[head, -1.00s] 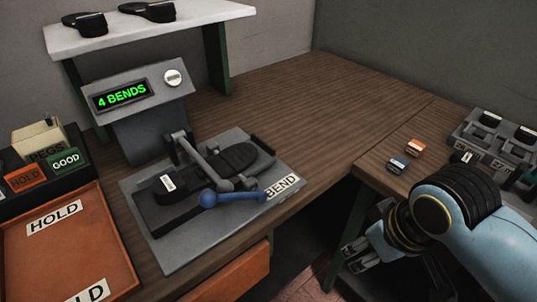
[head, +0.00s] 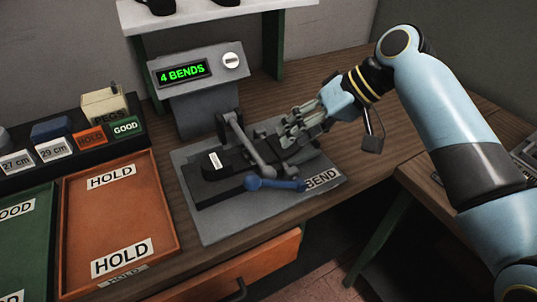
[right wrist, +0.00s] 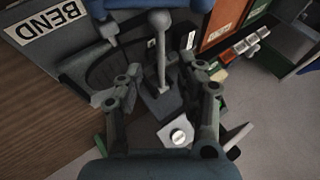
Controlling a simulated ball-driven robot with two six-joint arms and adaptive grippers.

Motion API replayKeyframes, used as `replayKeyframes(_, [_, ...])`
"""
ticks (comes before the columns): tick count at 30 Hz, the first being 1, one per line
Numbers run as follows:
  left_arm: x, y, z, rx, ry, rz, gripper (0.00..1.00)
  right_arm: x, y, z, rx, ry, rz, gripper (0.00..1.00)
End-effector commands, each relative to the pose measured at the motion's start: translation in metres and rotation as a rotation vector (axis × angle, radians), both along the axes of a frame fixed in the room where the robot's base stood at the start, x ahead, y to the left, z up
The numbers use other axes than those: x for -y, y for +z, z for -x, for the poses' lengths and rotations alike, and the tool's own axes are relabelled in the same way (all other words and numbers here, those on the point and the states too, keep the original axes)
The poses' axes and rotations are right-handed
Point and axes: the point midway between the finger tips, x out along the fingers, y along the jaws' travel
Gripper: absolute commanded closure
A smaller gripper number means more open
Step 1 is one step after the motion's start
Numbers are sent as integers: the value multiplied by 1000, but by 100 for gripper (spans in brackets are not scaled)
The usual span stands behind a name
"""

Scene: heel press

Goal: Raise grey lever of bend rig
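The bend rig (head: 215,225) stands on the wooden bench, with a grey base plate labelled BEND. Its grey lever (head: 250,148) slopes down from a pivot post to a blue crossbar handle (head: 278,184) low over the front of the plate. My right gripper (head: 290,140) is over the rig's right part, right of the lever. In the right wrist view the fingers (right wrist: 162,88) are spread, and the lever (right wrist: 161,55) shows between and beyond them. My left gripper is not in view.
An orange HOLD tray (head: 150,225) lies to the left, beside a green tray (head: 28,245). Bare bench lies right of the rig.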

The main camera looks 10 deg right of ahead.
Motion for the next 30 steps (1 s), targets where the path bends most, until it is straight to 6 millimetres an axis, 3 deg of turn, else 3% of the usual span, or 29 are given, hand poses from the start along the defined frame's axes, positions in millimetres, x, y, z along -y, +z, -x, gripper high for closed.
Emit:
replayKeyframes(12, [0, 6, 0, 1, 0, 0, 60, -48, -59, -15, -2, 0, 0, 62])
replayKeyframes(25, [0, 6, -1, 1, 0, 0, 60, -56, -71, -17, 1, 0, 3, 62])
replayKeyframes(30, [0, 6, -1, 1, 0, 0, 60, -55, -71, -17, 0, 0, 3, 82])
